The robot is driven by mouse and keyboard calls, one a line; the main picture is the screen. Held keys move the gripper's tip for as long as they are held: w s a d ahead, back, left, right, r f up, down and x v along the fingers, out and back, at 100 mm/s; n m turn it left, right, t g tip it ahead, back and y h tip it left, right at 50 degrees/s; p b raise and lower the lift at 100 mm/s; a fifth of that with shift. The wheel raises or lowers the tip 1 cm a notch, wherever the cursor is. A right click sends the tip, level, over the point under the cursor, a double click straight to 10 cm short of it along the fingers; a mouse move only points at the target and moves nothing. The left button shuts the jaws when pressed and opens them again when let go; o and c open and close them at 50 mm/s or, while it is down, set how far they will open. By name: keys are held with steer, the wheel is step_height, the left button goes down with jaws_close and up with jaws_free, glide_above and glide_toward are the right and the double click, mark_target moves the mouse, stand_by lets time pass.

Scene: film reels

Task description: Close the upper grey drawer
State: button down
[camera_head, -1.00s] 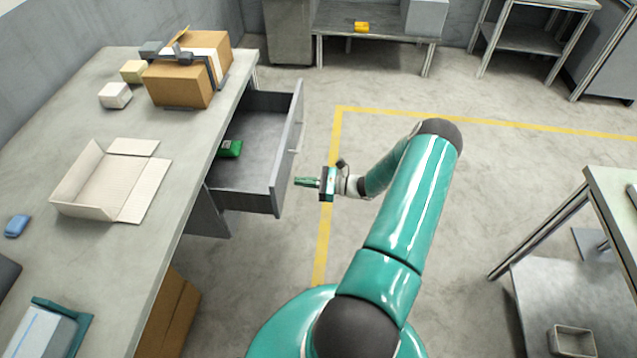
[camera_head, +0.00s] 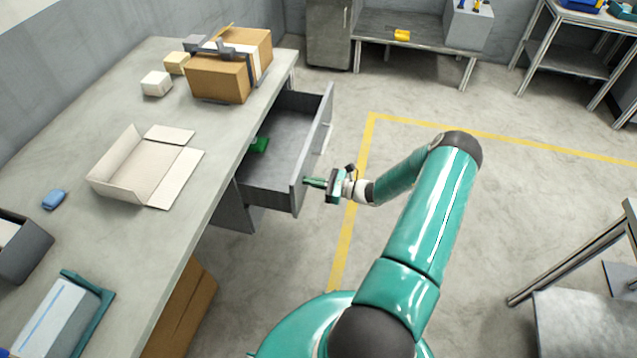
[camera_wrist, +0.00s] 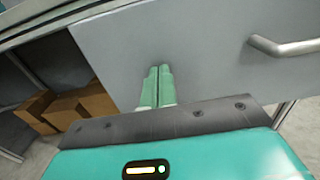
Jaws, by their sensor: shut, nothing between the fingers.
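The upper grey drawer (camera_head: 297,192) is pulled out from under the workbench, and a green item (camera_head: 260,145) lies inside it. My gripper (camera_head: 306,182) is shut and empty, its green fingertips at the drawer's front face near the corner closest to the camera. In the wrist view the two fingers (camera_wrist: 158,72) are together and point at the grey drawer front (camera_wrist: 200,55). They look close to or touching it; I cannot tell which. The drawer's metal handle (camera_wrist: 285,47) is to the right of the fingers there.
The workbench (camera_head: 225,170) carries a taped cardboard box (camera_head: 215,78), an open pale carton (camera_head: 135,172) and a blue item (camera_head: 54,199). Brown boxes (camera_head: 180,310) stand below it. A metal table (camera_head: 590,310) is at right. Floor between is clear.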

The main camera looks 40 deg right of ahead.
steer(key=x, duration=1.8)
steer(key=shift+w+a+r, duration=0.15)
steer(key=shift+w+a, duration=0.05)
steer(key=shift+w, duration=0.1)
